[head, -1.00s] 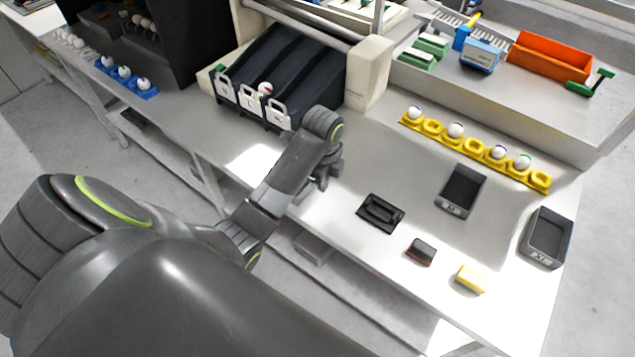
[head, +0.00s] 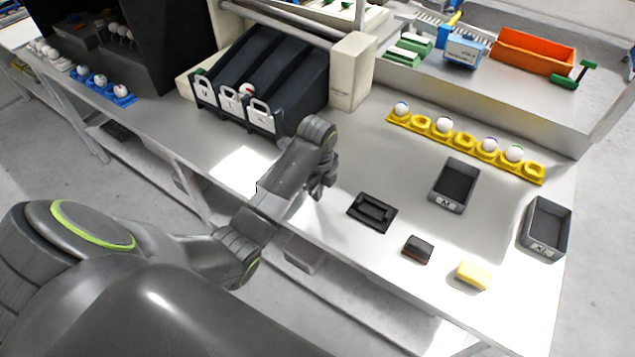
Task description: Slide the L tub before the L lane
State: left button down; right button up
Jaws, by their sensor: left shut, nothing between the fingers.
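A dark grey tub (head: 440,199) stands in the middle right of the bench, and a second grey tub (head: 527,244) stands near its right edge. Both have small white front labels, too small to read surely, so I cannot tell which is the L tub. The dark sloped rack (head: 283,72) at the upper left has three lanes with white labelled front plates. The middle plate (head: 231,104) seems to read L, and a white egg (head: 246,90) sits behind it. My left gripper (head: 318,194) is shut and empty near the bench's front edge, apart from both tubs. My right gripper is out of view.
A black handled block (head: 372,211), a dark brown-edged block (head: 417,249) and a yellow sponge (head: 473,275) lie along the front. A yellow egg strip (head: 464,141) holds several eggs behind the tubs. Bare bench lies between rack and tubs.

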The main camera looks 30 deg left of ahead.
aim_at(305, 195)
pick_arm(q)
jog(key=a, duration=0.1)
jog(key=a+p, duration=0.1)
jog(key=a, duration=0.2)
jog(key=shift+w+f, duration=0.15)
jog(key=shift+f, duration=0.15)
